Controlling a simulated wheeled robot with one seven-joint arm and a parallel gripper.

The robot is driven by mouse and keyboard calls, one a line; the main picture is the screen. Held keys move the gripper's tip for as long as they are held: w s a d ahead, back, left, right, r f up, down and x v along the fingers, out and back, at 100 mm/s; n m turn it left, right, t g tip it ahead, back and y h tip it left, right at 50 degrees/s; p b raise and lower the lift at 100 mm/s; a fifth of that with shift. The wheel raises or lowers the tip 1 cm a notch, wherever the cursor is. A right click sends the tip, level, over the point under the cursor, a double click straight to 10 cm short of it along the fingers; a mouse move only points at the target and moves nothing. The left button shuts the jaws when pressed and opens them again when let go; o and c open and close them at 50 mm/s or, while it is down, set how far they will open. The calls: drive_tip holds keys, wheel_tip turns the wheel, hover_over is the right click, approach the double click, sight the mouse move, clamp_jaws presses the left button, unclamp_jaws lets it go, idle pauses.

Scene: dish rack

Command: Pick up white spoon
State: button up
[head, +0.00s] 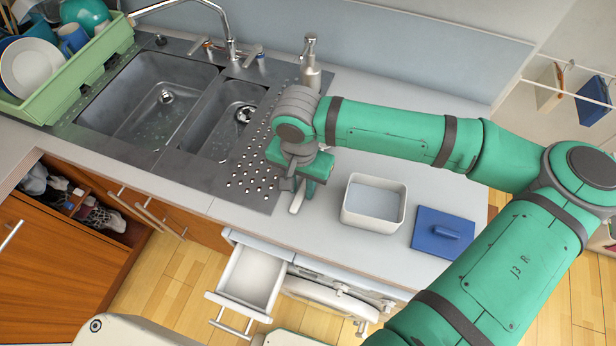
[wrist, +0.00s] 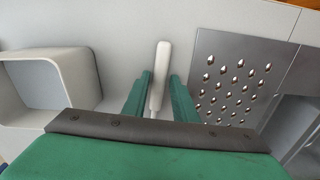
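The white spoon (wrist: 160,72) shows in the wrist view as a pale handle on the grey counter, its near part hidden by my gripper. My gripper (wrist: 158,88) is open, with one green finger on each side of the handle and narrow gaps visible. In the head view my gripper (head: 302,188) points down at the counter beside the drainboard. A small pale end of the spoon (head: 296,205) shows below it. I cannot tell how far the fingertips are above the counter.
A white square container (head: 374,222) stands right of my gripper, with its blue lid (head: 443,232) beside it. The perforated steel drainboard and sink (head: 150,105) lie left. A soap dispenser (head: 310,65) stands behind. An open drawer (head: 252,275) juts out below the counter.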

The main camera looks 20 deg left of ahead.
clamp_jaws()
drive_tip(key=shift+r, duration=0.1)
